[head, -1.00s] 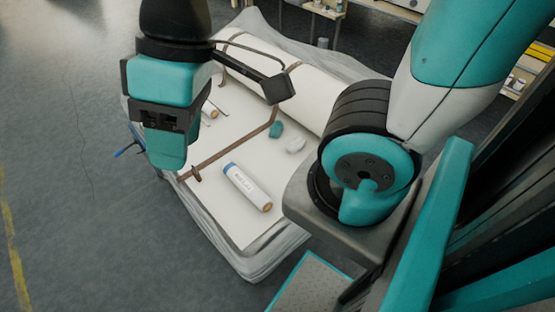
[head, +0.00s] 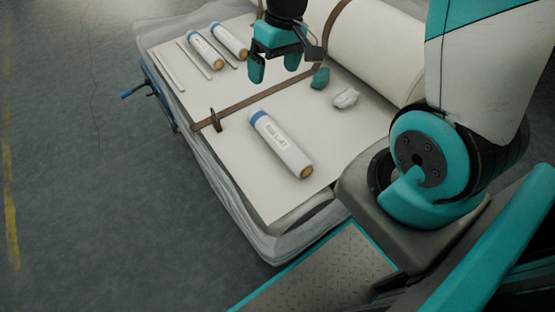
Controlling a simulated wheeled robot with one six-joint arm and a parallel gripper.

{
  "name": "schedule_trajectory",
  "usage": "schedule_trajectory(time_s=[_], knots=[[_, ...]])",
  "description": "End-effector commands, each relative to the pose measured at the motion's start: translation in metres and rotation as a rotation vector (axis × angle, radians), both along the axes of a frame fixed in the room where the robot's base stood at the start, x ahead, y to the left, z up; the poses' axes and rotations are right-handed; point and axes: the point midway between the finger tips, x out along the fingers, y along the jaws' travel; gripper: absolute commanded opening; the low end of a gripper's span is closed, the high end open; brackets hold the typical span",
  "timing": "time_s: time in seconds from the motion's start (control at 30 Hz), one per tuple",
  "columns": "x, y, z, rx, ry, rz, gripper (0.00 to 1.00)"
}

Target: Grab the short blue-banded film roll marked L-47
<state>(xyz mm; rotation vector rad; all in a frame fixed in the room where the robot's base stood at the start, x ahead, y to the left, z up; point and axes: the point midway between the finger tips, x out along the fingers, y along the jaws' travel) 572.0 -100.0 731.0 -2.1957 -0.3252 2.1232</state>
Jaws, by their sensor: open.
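Three white film rolls with blue bands lie on the white sheet. The nearest roll (head: 281,146) lies alone in the front half, its blue-banded end at upper left and its brown core end at lower right. Its label is blurred; I cannot surely read the mark. Two more rolls lie side by side at the back left, a left one (head: 206,50) and a right one (head: 229,40), with labels too small to read. My gripper (head: 275,70) is open and empty, above the sheet, behind the nearest roll and right of the back pair.
A brown strap (head: 262,101) crosses the sheet between the nearest roll and the back pair. A teal lump (head: 320,78) and a crumpled white piece (head: 346,98) lie right of it. A large white wadding roll (head: 378,50) borders the right. Thin pale strips (head: 168,70) lie far left.

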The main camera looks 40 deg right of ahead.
Motion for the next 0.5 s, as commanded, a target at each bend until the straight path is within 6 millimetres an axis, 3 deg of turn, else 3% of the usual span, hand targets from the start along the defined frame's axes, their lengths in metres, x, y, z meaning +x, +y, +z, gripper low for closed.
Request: schedule_trajectory(time_s=[0.03, 0.1, 0.3, 0.5], knots=[[0.005, -0.013, -0.044, -0.008, 0.014, -0.03, 0.93], [0.01, -0.028, -0.071, -0.022, 0.025, -0.06, 0.93], [0.015, -0.049, -0.11, -0.041, 0.041, -0.1, 0.93], [0.015, -0.045, -0.145, -0.042, 0.045, -0.1, 0.93]])
